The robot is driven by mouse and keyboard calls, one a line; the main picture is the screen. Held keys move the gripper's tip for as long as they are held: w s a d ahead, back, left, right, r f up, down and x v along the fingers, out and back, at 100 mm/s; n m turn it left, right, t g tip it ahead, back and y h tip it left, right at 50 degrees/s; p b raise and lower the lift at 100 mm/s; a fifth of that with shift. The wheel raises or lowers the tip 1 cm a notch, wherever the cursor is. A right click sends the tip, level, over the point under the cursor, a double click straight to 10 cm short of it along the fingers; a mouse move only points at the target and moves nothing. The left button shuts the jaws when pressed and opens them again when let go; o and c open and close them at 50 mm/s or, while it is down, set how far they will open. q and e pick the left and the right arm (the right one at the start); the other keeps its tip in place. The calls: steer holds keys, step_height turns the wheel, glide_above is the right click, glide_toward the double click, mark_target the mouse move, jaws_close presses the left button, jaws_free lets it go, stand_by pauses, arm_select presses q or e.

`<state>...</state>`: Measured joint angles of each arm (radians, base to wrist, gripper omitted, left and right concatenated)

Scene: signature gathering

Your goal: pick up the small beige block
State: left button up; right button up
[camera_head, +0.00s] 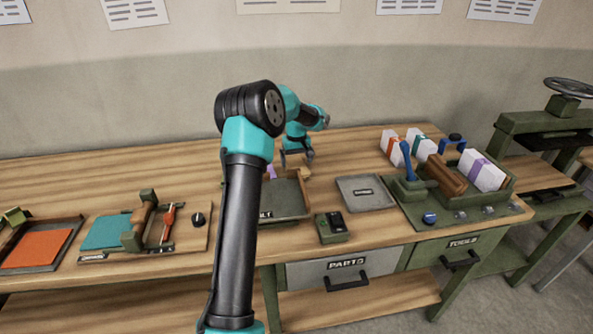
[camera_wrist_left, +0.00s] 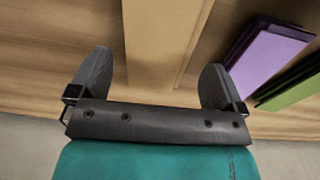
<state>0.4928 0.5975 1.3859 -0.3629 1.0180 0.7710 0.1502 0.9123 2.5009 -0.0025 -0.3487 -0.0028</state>
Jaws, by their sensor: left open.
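In the left wrist view a long beige block (camera_wrist_left: 165,40) lies between the two fingers of my left gripper (camera_wrist_left: 155,85). The fingers stand apart, one on each side of it, with a gap on both sides. In the head view my left gripper (camera_head: 297,157) is low over the back of the table, at the far edge of a green tray (camera_head: 290,210). The beige block is too small and covered there to make out surely. My right gripper is not in view.
A purple piece (camera_wrist_left: 268,55) and a green piece (camera_wrist_left: 295,88) lie right of the beige block in the wrist view. A grey tray (camera_head: 365,193), a small green box (camera_head: 332,228) and a tool station (camera_head: 470,207) with wrapped bundles stand to the right.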

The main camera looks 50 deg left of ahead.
mark_target(297, 166)
arm_select(q)
steer(key=shift+f, duration=1.85)
steer(key=shift+c, duration=0.4)
steer(key=c, duration=1)
steer(key=shift+r, duration=0.15)
step_height(297, 166, up, 10)
steer(key=shift+f, duration=0.1)
